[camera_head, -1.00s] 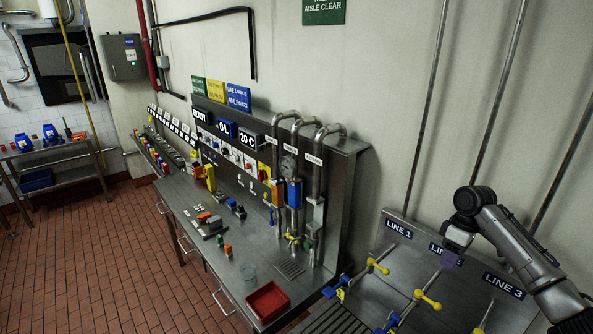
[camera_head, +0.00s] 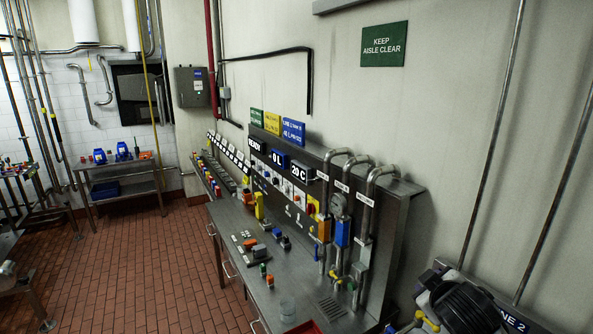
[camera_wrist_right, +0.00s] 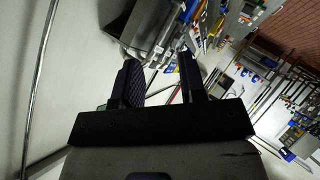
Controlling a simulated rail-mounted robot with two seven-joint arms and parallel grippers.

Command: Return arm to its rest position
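My right arm (camera_head: 462,306) shows as a dark rounded part at the lower right of the head view, in front of the sloped valve panel (camera_head: 535,325) with its "NE 2" lettering. In the right wrist view my right gripper (camera_wrist_right: 159,64) has its two black fingers apart, with nothing visible between them. A yellow valve handle (camera_head: 428,322) shows at the bottom edge of the head view; the rest of the valves are cut off or hidden. My left gripper is not in view.
A red tray (camera_head: 305,328) is cut off at the bottom. A side table (camera_head: 120,178) stands further back. The brick-red floor (camera_head: 150,260) at left is open.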

